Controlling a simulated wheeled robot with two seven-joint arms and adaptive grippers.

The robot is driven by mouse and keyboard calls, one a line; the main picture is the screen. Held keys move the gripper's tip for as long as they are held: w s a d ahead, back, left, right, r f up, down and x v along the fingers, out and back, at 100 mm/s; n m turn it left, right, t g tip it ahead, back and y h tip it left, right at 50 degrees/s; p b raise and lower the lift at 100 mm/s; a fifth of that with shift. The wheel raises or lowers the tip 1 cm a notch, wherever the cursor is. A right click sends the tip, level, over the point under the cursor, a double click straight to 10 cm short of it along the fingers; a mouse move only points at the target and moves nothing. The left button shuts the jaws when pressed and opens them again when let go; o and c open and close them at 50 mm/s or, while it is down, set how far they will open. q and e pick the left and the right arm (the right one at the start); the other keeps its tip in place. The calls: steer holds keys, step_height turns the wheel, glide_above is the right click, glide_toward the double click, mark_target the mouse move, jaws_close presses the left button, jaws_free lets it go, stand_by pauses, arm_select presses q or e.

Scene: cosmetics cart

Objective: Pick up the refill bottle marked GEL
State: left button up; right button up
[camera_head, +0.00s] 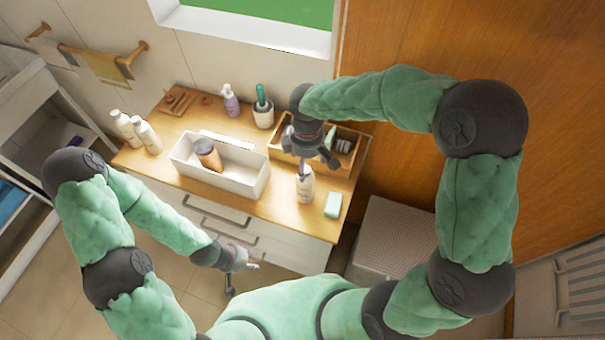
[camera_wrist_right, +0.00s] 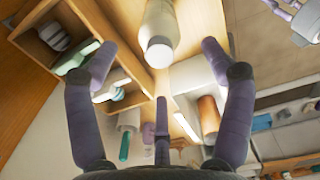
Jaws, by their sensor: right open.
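A white bottle (camera_head: 305,186) with a pale cap stands upright near the front right of the wooden cart top (camera_head: 270,212). Its lettering cannot be read. My right gripper (camera_head: 316,166) is open just above and behind it. In the right wrist view the bottle (camera_wrist_right: 160,22) shows between the spread fingers (camera_wrist_right: 157,48), with gaps on both sides. Several similar white bottles (camera_head: 124,126) stand at the cart's left end, their markings too small to read. My left gripper (camera_head: 243,277) is low in front of the drawers, fingers apart and empty.
A white bin (camera_head: 232,187) holding a brown bottle (camera_head: 207,153) stands mid-cart. A wooden divided box (camera_head: 347,165) is behind my right gripper. A pale green block (camera_head: 333,204) lies right of the bottle.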

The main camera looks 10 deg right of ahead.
mark_target(307, 171)
step_height(307, 171, down, 5)
steer(key=shift+s+r+b, duration=0.15)
steer(key=shift+r+b, duration=0.05)
steer(key=shift+b, duration=0.15)
steer(key=shift+f, duration=0.45)
steer(key=f, duration=0.5)
steer(key=shift+w+d+b, duration=0.15)
steer(key=shift+w+b, duration=0.1)
steer(key=shift+b, duration=0.15)
steer(key=shift+s, duration=0.1)
steer(key=c, duration=1.5)
steer(key=shift+r, duration=0.1)
